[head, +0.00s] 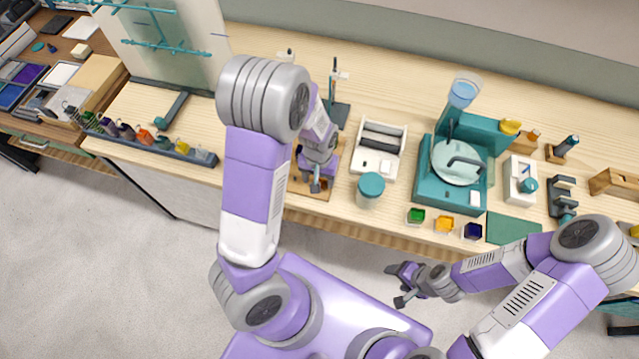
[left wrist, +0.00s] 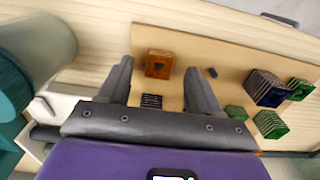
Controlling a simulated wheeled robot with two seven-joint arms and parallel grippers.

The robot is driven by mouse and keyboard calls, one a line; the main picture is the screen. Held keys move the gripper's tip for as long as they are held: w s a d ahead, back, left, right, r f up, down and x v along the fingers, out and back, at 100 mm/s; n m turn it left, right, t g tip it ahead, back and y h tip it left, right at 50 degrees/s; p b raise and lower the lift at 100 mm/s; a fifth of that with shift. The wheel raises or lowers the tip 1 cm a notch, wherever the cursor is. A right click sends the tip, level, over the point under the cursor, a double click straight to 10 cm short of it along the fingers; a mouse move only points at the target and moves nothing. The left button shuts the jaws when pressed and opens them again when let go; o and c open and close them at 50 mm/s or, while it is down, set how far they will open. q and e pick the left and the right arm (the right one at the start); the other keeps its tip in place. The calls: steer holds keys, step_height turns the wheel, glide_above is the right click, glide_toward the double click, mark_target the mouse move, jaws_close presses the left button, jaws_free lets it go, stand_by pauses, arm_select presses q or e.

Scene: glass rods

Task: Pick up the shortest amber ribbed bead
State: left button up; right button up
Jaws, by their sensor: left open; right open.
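An amber ribbed bead (left wrist: 158,64) stands on a tan board (left wrist: 225,56) in the left wrist view. My left gripper (left wrist: 158,70) is open, and the bead shows between its fingertips, with no visible grip on it. A small dark ribbed bead (left wrist: 151,101) shows nearer the palm. In the head view my left gripper (head: 316,183) is over the board (head: 318,194) at the bench's front and hides most of what lies there. No second amber bead can be made out. My right gripper (head: 402,284) is open and empty, in front of the bench over the floor.
A dark blue bead (left wrist: 266,88) and green beads (left wrist: 270,123) stand right of my left gripper. A teal-lidded jar (head: 370,188) stands close beside the board. A teal machine (head: 480,193) and small green, amber and blue trays (head: 444,224) are farther right.

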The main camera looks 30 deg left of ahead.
arm_select(q)
steer(key=shift+f, duration=0.85)
steer(key=shift+c, duration=0.5)
steer(key=c, duration=1)
steer(key=shift+w+r, duration=0.1)
step_height(320, 180, up, 10)
steer(key=shift+f+p, duration=0.1)
steer(key=shift+p, duration=1.1)
